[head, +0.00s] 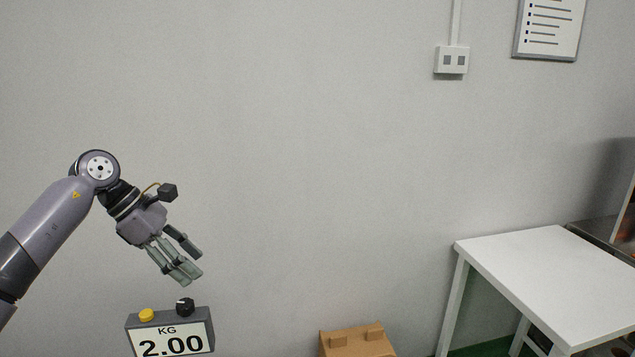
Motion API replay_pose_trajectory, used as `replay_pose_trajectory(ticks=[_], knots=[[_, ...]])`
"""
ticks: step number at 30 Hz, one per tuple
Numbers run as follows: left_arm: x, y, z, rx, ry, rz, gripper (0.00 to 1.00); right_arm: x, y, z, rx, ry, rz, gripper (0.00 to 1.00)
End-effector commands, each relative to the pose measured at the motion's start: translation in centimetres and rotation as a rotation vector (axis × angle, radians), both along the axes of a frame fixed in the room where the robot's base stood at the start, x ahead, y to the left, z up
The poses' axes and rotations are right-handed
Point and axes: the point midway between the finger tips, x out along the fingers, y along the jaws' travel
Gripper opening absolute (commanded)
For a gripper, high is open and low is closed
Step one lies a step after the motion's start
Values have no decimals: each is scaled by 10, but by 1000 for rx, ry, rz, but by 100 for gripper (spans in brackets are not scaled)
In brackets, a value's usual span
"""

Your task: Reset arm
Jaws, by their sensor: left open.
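My left gripper (189,260) hangs at the left of the head view, with its arm coming in from the left edge. It points down and to the right in front of the grey wall. Its fingers are apart and nothing shows between them. In the picture it is above a scale display (172,335) that reads 2.00 KG, with a yellow knob and a black knob on top. My right gripper is not in view.
A cardboard box (357,343) shows at the bottom centre, cut off by the frame. A white table (555,285) with a bare top stands at the right. A wall socket (452,61) and a notice board (549,27) hang on the wall. The middle is open.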

Motion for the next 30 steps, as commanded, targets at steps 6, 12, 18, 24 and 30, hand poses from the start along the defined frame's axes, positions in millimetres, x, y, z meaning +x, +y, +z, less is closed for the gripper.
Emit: replay_pose_trajectory(ticks=[6,12,18,24,30], knots=[[3,-138,-19,-470,-27,36,49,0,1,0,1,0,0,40],[-8,-211,3,-954,72,199,49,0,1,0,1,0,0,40],[-12,-221,23,-1419,273,480,49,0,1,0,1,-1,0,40],[-8,-182,5,-1818,546,877,49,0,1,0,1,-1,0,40],[-20,-124,-67,-2106,847,1392,49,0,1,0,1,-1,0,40]])
